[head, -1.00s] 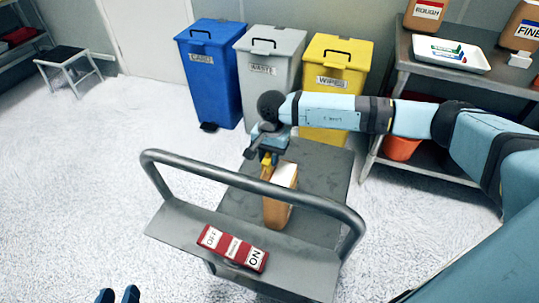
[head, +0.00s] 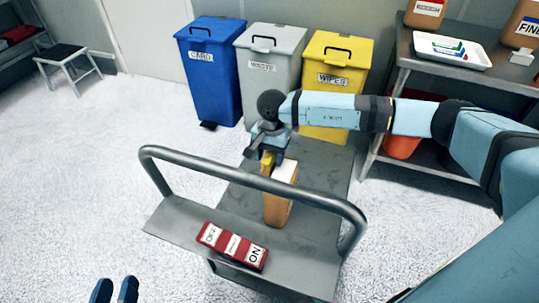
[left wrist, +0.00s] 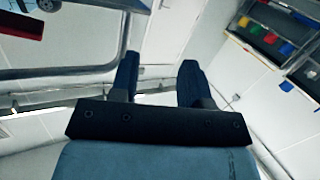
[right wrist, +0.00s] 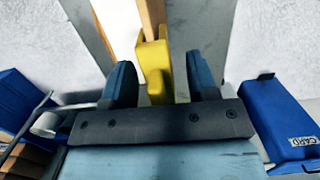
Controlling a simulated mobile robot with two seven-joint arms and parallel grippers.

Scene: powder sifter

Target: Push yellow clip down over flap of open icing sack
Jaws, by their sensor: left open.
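The yellow clip (head: 267,162) sits at the upper left edge of the brown sack with a pale top (head: 280,205), which stands on the trolley. Whether the clip is seated over the flap I cannot tell. My right gripper (head: 266,147) is just above the clip. In the right wrist view the clip (right wrist: 155,65) shows between and beyond the spread fingers of my right gripper (right wrist: 162,82), with a gap visible on its right side. The flap is hidden. My left gripper (head: 115,290) is open and empty at the bottom left, away from the sack.
The grey trolley (head: 325,185) has a raised handle (head: 250,182) in front of the sack and a red off/on panel (head: 232,246). Blue (head: 212,75), grey (head: 268,70) and yellow (head: 330,85) bins stand behind. A shelf table (head: 400,75) is at right.

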